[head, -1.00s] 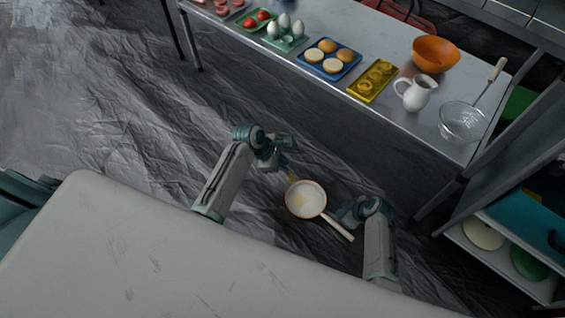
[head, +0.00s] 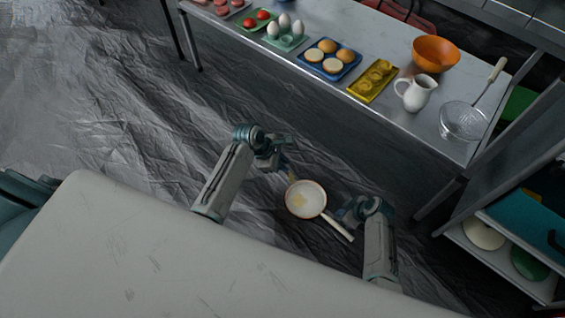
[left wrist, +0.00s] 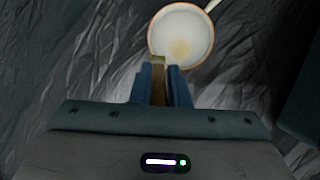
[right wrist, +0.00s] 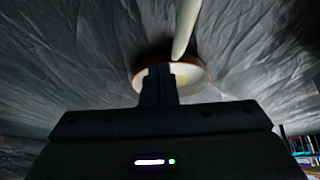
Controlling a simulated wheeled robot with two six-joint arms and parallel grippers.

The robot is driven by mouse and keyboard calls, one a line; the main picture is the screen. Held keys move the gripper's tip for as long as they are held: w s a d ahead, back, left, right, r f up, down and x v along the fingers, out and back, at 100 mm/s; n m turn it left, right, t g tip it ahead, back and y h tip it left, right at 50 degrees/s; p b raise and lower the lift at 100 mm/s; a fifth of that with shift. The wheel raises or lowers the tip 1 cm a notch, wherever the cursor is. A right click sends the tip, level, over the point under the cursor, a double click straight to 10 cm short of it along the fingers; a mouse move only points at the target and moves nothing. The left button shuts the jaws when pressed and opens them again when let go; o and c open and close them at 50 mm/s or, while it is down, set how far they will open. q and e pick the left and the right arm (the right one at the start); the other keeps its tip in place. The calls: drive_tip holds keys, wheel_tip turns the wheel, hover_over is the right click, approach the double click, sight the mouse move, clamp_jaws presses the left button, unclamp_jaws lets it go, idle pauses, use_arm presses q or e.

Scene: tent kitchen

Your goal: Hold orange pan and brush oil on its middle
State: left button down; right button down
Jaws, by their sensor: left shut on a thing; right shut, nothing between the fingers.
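The pan (head: 305,200) has an orange rim, a pale inside and a cream handle. A yellowish oil patch (left wrist: 180,48) shows near its middle. My left gripper (head: 280,163) is shut on a brown brush (left wrist: 159,85); the brush's tip is by the pan's near rim in the left wrist view, and I cannot tell whether it touches. My right gripper (head: 349,210) is shut and empty beside the pan's handle. In the right wrist view its fingers (right wrist: 158,82) overlap the pan's rim, and the handle (right wrist: 186,25) passes above them, apart. I cannot tell what supports the pan.
A metal table (head: 300,85) beyond my arms carries food trays, an orange bowl (head: 436,54), a white jug (head: 416,93) and a strainer (head: 463,122). A shelf (head: 500,262) with plates stands at right. A pale surface (head: 150,250) fills the near left. Wrinkled dark sheeting lies below.

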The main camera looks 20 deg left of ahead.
hover_over(335, 220)
drive_tip(key=d, duration=0.1)
drive_tip(key=shift+s+f, duration=0.15)
drive_tip(key=shift+f, duration=2.3)
drive_tip(key=shift+d+f, duration=0.2)
drive_tip(key=shift+f, duration=1.05)
idle(4.1)
